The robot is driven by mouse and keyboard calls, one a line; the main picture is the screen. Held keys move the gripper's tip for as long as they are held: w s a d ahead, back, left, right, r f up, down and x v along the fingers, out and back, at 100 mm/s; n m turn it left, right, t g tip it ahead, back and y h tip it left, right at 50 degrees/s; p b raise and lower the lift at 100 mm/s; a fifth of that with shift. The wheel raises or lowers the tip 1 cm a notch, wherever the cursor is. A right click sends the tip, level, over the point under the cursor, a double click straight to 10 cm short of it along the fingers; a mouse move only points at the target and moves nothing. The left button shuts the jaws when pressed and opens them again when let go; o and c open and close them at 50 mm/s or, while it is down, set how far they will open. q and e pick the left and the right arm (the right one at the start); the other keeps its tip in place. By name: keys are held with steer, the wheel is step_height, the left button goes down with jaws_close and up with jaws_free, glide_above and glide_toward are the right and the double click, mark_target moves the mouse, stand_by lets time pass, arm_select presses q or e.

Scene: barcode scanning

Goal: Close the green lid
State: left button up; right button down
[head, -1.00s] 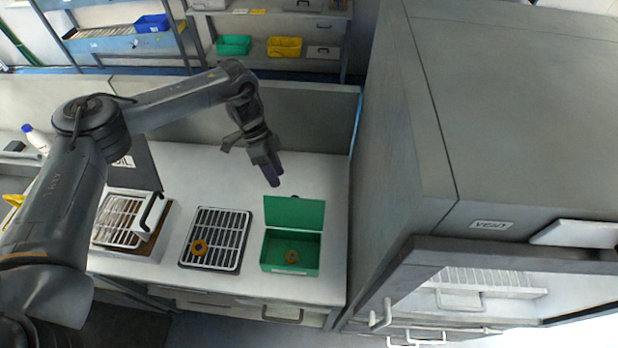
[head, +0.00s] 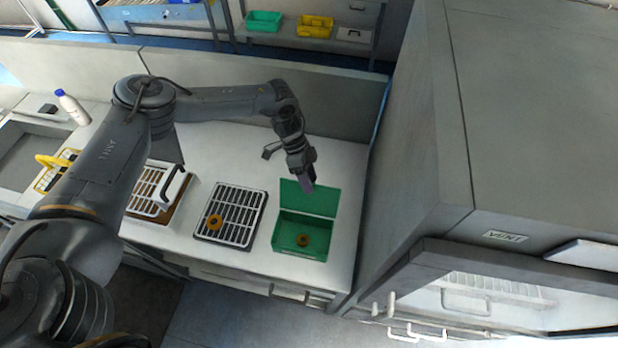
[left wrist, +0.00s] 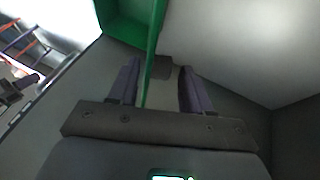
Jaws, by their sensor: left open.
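The green box (head: 318,252) sits open on the white counter, with an orange-brown ring (head: 303,240) inside. Its green lid (head: 318,201) stands raised at the back of the box. My left gripper (head: 308,187) is at the lid's upper edge, left of its middle. In the left wrist view the fingers of my left gripper (left wrist: 158,88) are apart, and the green lid (left wrist: 153,65) shows edge-on between them. I cannot tell whether a finger touches the lid. My right gripper is not in view.
A black-and-white rack (head: 232,213) with another orange-brown ring (head: 215,222) is left of the box. A tall grey cabinet (head: 420,150) is close on the right. Some bare counter lies behind the racks.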

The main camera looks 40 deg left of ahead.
arm_select(q)
steer(key=shift+d+f, duration=0.1)
steer(key=shift+f, duration=0.1)
jaws_close()
steer(key=shift+d+r, duration=0.1)
steer(key=shift+s, duration=0.15)
stand_by(0.4)
steer(key=shift+d+r+t+p, duration=0.1)
steer(key=shift+t+p, duration=0.2)
steer(key=shift+p, duration=0.05)
